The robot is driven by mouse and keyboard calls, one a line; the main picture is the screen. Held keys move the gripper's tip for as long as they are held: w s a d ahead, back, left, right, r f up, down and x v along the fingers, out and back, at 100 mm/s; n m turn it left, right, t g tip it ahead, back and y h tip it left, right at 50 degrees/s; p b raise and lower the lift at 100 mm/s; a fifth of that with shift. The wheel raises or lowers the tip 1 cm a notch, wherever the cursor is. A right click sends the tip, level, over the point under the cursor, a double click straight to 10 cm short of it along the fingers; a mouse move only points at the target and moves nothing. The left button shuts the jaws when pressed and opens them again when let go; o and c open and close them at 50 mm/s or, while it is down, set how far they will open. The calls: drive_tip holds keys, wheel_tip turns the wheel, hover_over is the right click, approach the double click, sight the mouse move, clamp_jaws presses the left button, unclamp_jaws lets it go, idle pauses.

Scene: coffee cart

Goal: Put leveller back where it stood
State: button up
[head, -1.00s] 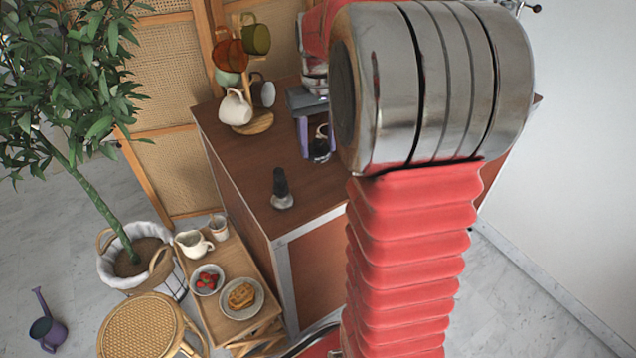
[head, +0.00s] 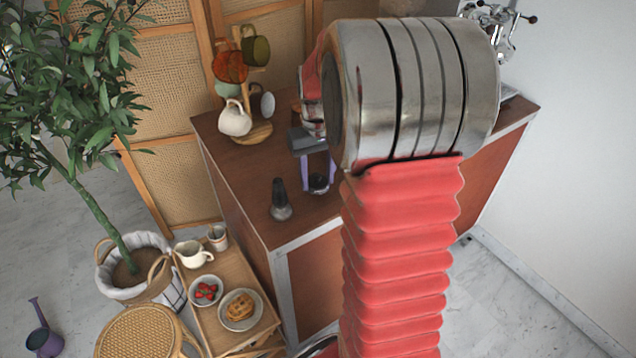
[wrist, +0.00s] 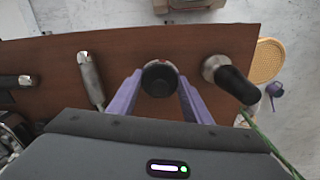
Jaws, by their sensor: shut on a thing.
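The leveller (wrist: 160,79), a short round dark piece with a metal rim, sits between the purple fingers of my gripper (wrist: 159,76) in the wrist view. My gripper is shut on it. In the head view the leveller (head: 318,184) shows under the gripper, over the front part of the brown counter (head: 235,165). I cannot tell whether its base touches the counter. A tamper (head: 281,200) with a black handle stands to its left in the head view, apart from it. The tamper (wrist: 230,80) shows at the right in the wrist view.
A mug tree with cups (head: 235,118) stands at the counter's back left. In the wrist view a metal-handled tool (wrist: 91,80) lies left of the gripper. A low wooden table (head: 225,325) with bowls stands before the counter. My arm hides much of the counter's right side.

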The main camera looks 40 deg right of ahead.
sight(317, 176)
drive_tip(key=shift+f, duration=1.3)
drive_tip(key=shift+f, duration=0.1)
drive_tip(key=o, duration=1.2)
drive_tip(key=shift+c, duration=0.2)
wheel_tip(317, 176, up, 12)
drive_tip(key=shift+s+a, duration=0.1)
